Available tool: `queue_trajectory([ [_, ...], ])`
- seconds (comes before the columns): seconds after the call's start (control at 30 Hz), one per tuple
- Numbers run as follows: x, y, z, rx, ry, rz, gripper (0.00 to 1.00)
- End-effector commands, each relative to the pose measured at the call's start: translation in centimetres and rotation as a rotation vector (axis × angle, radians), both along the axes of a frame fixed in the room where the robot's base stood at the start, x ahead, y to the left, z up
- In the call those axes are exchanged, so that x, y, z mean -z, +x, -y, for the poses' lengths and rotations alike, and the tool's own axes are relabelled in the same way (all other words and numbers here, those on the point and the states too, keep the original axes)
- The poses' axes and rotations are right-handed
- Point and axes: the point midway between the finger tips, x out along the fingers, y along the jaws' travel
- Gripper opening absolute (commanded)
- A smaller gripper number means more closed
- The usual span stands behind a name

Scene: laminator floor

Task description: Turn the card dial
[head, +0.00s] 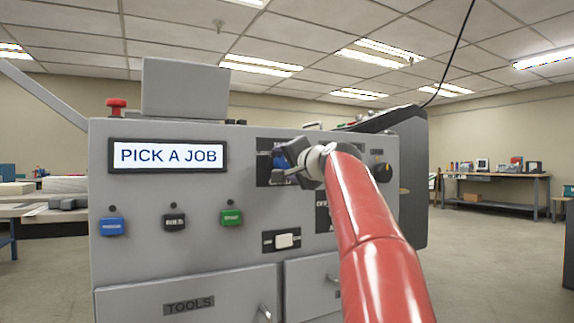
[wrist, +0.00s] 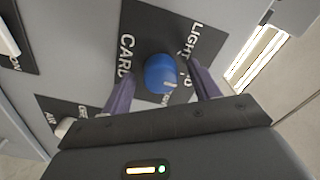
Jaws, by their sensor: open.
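The card dial is a blue round knob (wrist: 160,73) on a black plate (wrist: 137,38) that reads "CARD" and "LIGHT" in the wrist view. A short pale mark shows on the knob's lower right. In the head view the blue dial (head: 279,159) is partly covered by my gripper (head: 287,163). My gripper is open, and in the wrist view its two fingers (wrist: 161,88) stand on either side of the knob. I cannot tell whether they touch it. The grey machine's screen (head: 168,156) reads "PICK A JOB".
Blue (head: 111,226), black (head: 174,222) and green (head: 231,217) buttons sit below the screen. A white rocker switch (head: 287,240) is under the dial. A dark knob with a yellow mark (head: 383,173) is to the right, beyond my arm. A red button (head: 116,106) stands on top.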

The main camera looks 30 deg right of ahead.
Motion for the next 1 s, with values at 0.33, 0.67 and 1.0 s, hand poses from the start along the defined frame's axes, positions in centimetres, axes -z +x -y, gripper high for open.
queue_trajectory([
  [0.33,0.2,-4.5,0.3,0.005,-0.001,0.002,0.61],
  [0.67,0.1,-7.8,0.3,0.0,0.0,-0.001,0.61],
  [1.0,0.0,-7.8,0.3,-0.001,0.0,0.0,0.61],
])
